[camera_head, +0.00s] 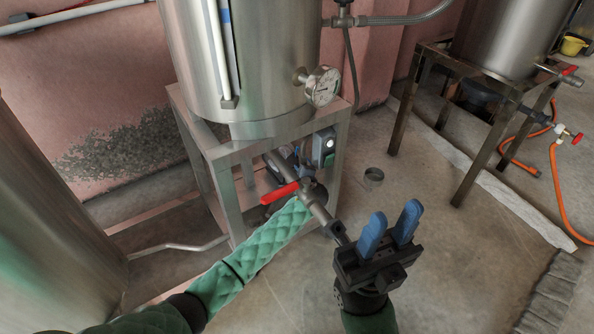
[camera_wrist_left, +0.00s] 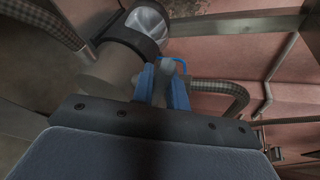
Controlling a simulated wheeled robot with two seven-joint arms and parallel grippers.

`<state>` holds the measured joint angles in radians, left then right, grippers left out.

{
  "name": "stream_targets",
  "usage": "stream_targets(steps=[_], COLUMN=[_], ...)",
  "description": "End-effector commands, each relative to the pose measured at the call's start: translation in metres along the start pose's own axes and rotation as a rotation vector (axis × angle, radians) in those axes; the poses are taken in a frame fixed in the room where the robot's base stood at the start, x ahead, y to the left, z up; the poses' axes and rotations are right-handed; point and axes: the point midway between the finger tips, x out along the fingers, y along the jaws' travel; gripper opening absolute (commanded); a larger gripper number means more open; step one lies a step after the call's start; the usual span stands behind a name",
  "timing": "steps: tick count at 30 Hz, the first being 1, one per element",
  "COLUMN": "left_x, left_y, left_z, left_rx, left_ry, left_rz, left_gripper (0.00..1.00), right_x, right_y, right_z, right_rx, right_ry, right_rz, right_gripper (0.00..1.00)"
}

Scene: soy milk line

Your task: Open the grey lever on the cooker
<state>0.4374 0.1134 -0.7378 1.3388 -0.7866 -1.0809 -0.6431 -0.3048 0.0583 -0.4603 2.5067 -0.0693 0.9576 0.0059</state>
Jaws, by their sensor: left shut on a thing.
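The cooker (camera_head: 245,60) is a steel tank on a metal stand. A valve with a red lever (camera_head: 280,193) sits on the pipe below it. My left arm reaches in behind this pipe, and its gripper is mostly hidden in the head view. In the left wrist view the blue fingers of my left gripper (camera_wrist_left: 162,78) are close together on a narrow grey piece, which I take as the grey lever (camera_wrist_left: 160,88). It is beside a round pipe fitting (camera_wrist_left: 115,68). My right gripper (camera_head: 394,212) is open and empty, in front of the stand's right side.
The cooker stand (camera_head: 225,205) has legs close to my left arm. A gauge (camera_head: 322,86) sticks out of the tank. A second tank on a stand (camera_head: 398,125) and an orange hose (camera_head: 556,190) are at the right. The floor between the stands is mostly clear.

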Motion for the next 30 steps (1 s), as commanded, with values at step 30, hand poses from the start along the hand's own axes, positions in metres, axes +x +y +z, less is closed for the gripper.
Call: stream_targets(steps=[30], left_x=[-0.054], left_y=[0.013], left_z=[-0.007], left_rx=[-0.001], left_ry=[0.004], left_rz=[0.001], left_gripper=[0.37], right_x=[0.012], right_y=[0.003], right_z=[-0.001], right_rx=[-0.032], right_ry=[-0.004], right_rz=[-0.023], right_gripper=[0.34])
